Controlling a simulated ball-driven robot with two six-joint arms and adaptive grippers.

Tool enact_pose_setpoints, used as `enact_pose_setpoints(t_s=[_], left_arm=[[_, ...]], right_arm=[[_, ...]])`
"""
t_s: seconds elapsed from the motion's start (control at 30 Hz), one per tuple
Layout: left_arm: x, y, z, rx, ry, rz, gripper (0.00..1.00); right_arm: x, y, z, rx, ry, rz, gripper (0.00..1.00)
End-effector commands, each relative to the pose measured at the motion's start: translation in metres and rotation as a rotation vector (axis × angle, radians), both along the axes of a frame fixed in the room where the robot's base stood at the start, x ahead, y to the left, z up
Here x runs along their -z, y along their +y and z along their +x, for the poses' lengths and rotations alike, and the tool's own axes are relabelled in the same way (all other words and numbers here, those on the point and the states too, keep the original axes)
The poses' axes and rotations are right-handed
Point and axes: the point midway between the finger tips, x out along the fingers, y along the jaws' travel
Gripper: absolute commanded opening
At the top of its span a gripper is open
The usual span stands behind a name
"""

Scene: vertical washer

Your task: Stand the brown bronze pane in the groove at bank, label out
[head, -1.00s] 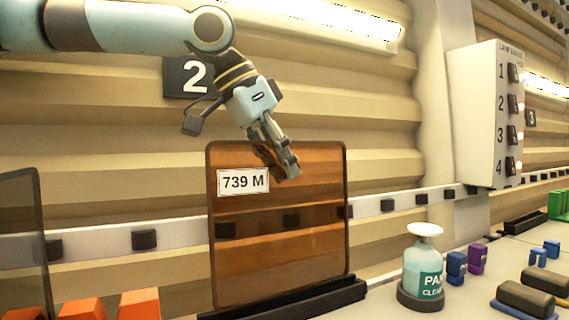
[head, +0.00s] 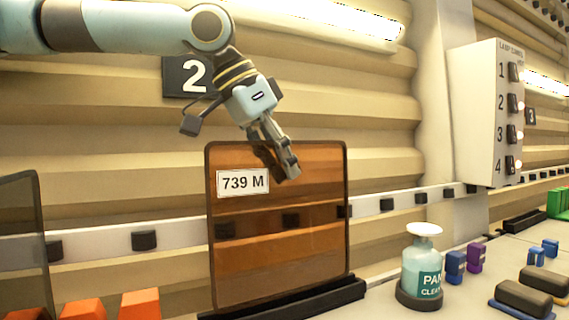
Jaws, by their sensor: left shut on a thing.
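The brown bronze pane (head: 280,255) stands upright in the head view, with its white label "739 M" (head: 242,183) facing me at its upper left. Its bottom edge is at a long black grooved base (head: 345,290); I cannot tell how deep it sits in it. My left gripper (head: 280,170) comes down from above and is shut on the pane near its top edge, right of the label. One finger is in front of the pane and the other shows through it. My right gripper is not in view.
A dark tinted pane (head: 22,235) stands at the left edge, near orange blocks (head: 140,304). A cleaner bottle (head: 421,270) stands right of the base. Blue and purple clips (head: 456,266) and dark-handled tools (head: 522,298) lie further right. A lamp panel (head: 485,115) is on the wall.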

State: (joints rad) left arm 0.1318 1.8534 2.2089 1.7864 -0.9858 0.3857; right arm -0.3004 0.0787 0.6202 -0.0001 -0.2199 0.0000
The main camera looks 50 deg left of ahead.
Motion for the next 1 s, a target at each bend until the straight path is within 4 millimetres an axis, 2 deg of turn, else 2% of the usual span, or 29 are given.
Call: enact_pose_setpoints(t_s=[1.0], left_arm=[[0.0075, -0.0008, 0.0002, 0.0, -0.002, -0.001, 0.0]], right_arm=[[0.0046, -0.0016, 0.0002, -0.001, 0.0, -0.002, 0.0]])
